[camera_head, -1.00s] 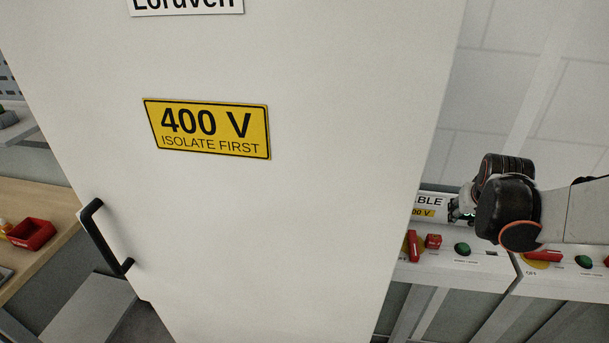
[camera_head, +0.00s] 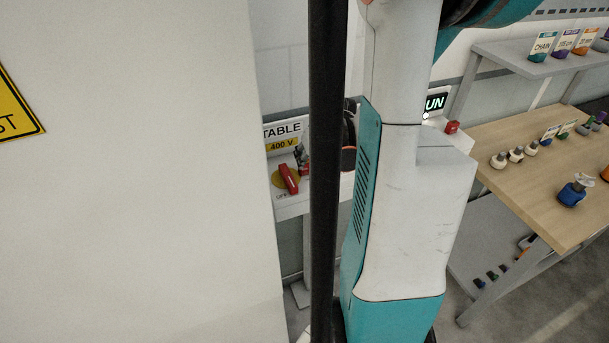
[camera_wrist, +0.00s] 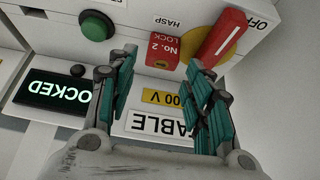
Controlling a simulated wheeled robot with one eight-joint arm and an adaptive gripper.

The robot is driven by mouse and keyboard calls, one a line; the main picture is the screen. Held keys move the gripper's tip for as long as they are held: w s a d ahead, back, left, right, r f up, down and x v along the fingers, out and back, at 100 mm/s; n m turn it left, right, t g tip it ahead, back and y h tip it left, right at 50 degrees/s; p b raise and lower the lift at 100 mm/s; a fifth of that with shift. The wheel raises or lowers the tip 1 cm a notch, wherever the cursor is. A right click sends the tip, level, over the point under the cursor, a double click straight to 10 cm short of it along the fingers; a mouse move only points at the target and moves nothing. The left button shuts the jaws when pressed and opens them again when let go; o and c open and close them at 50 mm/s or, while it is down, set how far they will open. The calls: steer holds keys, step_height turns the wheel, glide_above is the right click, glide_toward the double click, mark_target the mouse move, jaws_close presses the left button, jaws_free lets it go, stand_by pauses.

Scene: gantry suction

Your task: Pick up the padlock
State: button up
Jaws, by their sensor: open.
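The padlock (camera_wrist: 166,50) is a small red block marked "LOCK No. 2", upside down in the wrist view. It sits on the white panel beside the red switch handle (camera_wrist: 216,38), under the "HASP" label. My gripper (camera_wrist: 162,62) is open, its teal-padded fingers spread to either side of the padlock's line. The padlock shows between and just beyond the fingertips, with no clear contact. In the head view the red handle (camera_head: 288,178) is visible, but my gripper is mostly hidden and the padlock cannot be made out clearly.
A large white cabinet (camera_head: 150,180) stands close on the left in the head view. A wooden bench (camera_head: 520,150) with small items is at right.

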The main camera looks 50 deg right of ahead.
mark_target(306, 171)
steer(key=shift+w+b+x, duration=0.1)
steer(key=shift+b+x, duration=0.75)
steer(key=shift+x, duration=0.8)
steer(key=shift+w+b+x, duration=0.15)
steer(key=shift+b+x, duration=0.7)
steer(key=shift+x, duration=0.8)
steer(key=shift+s+r, duration=0.1)
steer(key=shift+r, duration=0.05)
steer(key=shift+a, duration=0.1)
steer(key=c, duration=0.9)
